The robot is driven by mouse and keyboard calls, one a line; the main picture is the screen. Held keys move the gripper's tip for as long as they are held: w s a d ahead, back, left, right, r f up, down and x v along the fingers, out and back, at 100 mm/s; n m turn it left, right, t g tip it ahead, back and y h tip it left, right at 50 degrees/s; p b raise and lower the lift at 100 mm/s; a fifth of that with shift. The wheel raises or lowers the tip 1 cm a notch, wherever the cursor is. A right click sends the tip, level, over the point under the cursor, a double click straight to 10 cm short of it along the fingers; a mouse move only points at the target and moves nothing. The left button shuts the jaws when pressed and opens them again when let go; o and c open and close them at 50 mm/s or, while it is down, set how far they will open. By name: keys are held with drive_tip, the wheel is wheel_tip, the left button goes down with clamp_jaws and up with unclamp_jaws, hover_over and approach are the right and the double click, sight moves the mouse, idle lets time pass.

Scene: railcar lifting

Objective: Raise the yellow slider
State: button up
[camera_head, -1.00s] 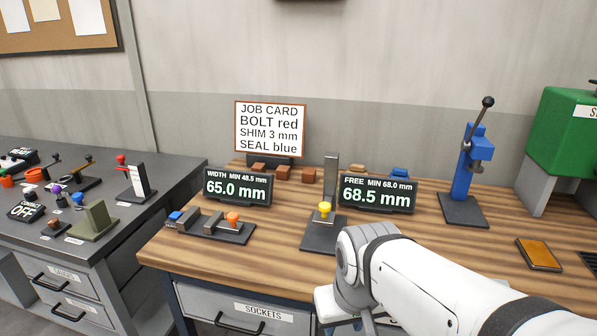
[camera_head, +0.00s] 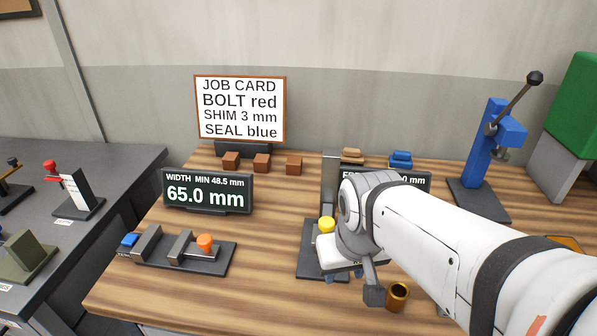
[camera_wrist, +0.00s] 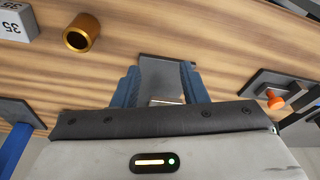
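The yellow slider knob (camera_head: 326,225) sits low on the front of an upright grey post (camera_head: 330,180) that rises from a dark base plate (camera_head: 308,262). My gripper (camera_head: 335,277) is low over the front of this base, just in front of and slightly right of the knob. In the wrist view, the two blue fingers of my gripper (camera_wrist: 162,82) are apart, with the dark plate showing between them. No yellow shows in the wrist view, and nothing is visibly held. The display behind the post, reading FREE earlier, is mostly hidden by my arm.
An orange-knobbed slide fixture (camera_head: 205,243) stands to the left, below the WIDTH display (camera_head: 207,190) reading 65.0 mm. A brass cup (camera_head: 398,296) is close to the right of my gripper. A blue press (camera_head: 482,160) stands at the back right. The job card (camera_head: 240,108) is behind.

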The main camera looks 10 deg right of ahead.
drive_tip(key=shift+o, duration=0.8)
drive_tip(key=shift+w+r, duration=0.3)
drive_tip(key=shift+o, duration=0.6)
drive_tip(key=w+r+m+g+p, duration=0.1)
drive_tip(key=w+r+m+p, duration=0.1)
drive_tip(key=w+r+m, duration=0.2)
drive_tip(key=shift+w+d+m+p, duration=0.2)
drive_tip(key=shift+w+m+p, duration=0.2)
drive_tip(key=shift+w+m, duration=0.35)
wheel_tip(320, 180, up, 3)
drive_tip(key=m+g+p, duration=0.1)
drive_tip(key=m+p, duration=0.1)
drive_tip(key=m, duration=0.4)
hover_over(327, 220)
drive_tip(key=shift+s, duration=0.3)
drive_tip(key=shift+w+a+f+m+g, duration=0.1)
drive_tip(key=shift+w+m+g, duration=0.2)
drive_tip(key=shift+m, duration=0.05)
drive_tip(key=shift+f, duration=0.3)
wheel_tip(327, 220, down, 7)
drive_tip(key=shift+f+p, duration=0.1)
drive_tip(key=shift+p, duration=0.25)
clamp_jaws()
